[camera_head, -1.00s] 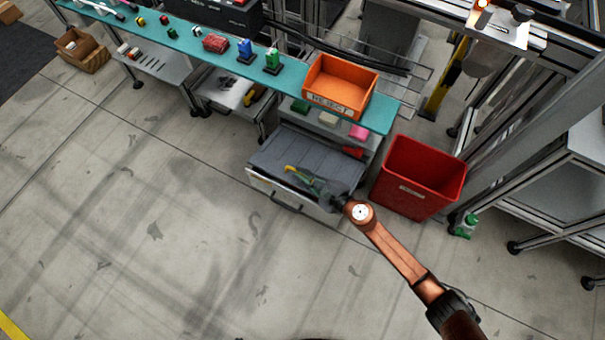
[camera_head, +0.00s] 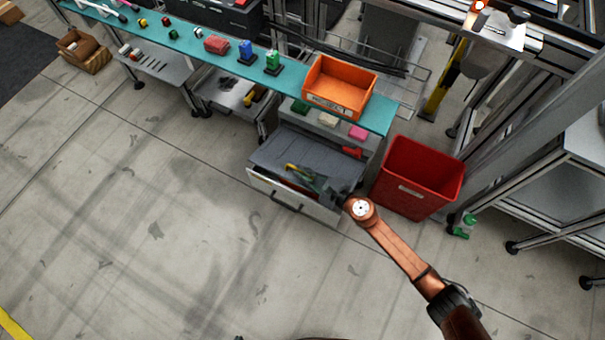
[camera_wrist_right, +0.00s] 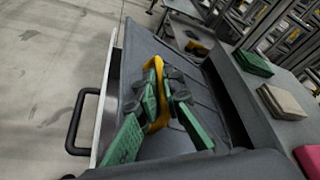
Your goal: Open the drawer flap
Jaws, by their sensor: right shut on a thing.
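The drawer (camera_head: 284,195) is pulled out below the teal bench, with a pale front and a black bar handle (camera_head: 287,205). Its grey ribbed flap (camera_head: 300,152) lies over the top; in the wrist view the flap (camera_wrist_right: 205,85) fills the middle. My right gripper (camera_head: 305,178) is over the drawer's front right part. Its green fingers with dark tips are closed around a yellow handle (camera_wrist_right: 155,95). The black handle (camera_wrist_right: 80,122) stands free at the left of the wrist view. The drawer's inside is mostly hidden. My left gripper is not in view.
A red bin (camera_head: 418,178) stands close to the drawer's right, with a green bottle (camera_head: 461,233) on the floor beside it. An orange reject box (camera_head: 340,88) is on the bench above. Small blocks lie on the shelf under it. The floor in front is clear.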

